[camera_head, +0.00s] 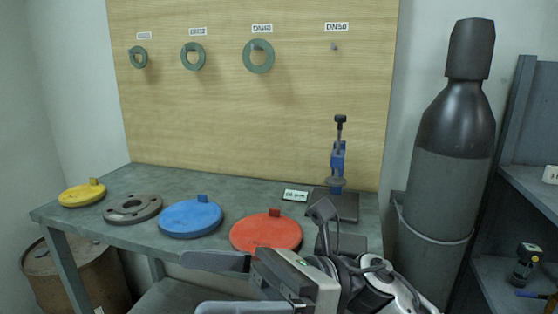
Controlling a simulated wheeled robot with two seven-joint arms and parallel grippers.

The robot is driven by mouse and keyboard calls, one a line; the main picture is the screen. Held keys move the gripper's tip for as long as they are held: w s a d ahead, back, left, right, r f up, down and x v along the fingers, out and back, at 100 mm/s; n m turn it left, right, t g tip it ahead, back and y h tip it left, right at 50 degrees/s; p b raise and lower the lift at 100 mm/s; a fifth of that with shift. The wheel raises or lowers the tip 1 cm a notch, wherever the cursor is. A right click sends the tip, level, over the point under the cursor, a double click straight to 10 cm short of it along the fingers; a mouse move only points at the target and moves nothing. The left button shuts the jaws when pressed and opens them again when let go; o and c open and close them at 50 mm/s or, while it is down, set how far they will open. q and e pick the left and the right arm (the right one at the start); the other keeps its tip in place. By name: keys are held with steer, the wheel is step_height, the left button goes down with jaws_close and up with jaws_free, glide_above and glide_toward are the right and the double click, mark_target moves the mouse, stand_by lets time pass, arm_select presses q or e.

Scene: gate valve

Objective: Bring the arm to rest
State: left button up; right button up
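My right gripper (208,284) reaches in from the lower right, with its fingers pointing left in front of the bench. Its two fingers are apart, with nothing visible between them. Its arm and body cover part of the bench's front right. My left gripper is not in view. A blue valve-like device (338,160) with a black top stands upright on a dark base plate (345,203) at the right of the bench, behind my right gripper.
The grey bench (150,178) bears a yellow disc (80,196), a grey flange (132,209), a blue disc (190,219) and a red disc (265,233). Green rings hang on the wooden board (220,110); the DN50 peg (334,47) is bare. A gas cylinder (455,135) and shelves (525,180) stand right.

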steer(key=w+d+f+m+t+h+p, duration=0.1)
steer(key=w+d+f+m+t+h, duration=0.35)
steer(key=m+t, duration=1.1)
steer(key=w+d+f+m+t+h, duration=0.3)
steer(key=w+d+f+m+t, duration=0.5)
steer(key=m, duration=1.2)
steer(key=s+d+f+m+g+h, duration=0.2)
steer(key=s+f+m+h, duration=0.3)
steer(key=f, duration=0.6)
steer(key=s+d+f+m+g+h+p, duration=0.1)
steer(key=s+d+f+m+g+h, duration=0.2)
steer(key=s+f+m, duration=0.7)
steer(key=shift+s+d+f+m+g+h, duration=0.15)
steer(key=shift+d+f+m+g+h, duration=0.2)
steer(key=shift+d+m+h, duration=0.65)
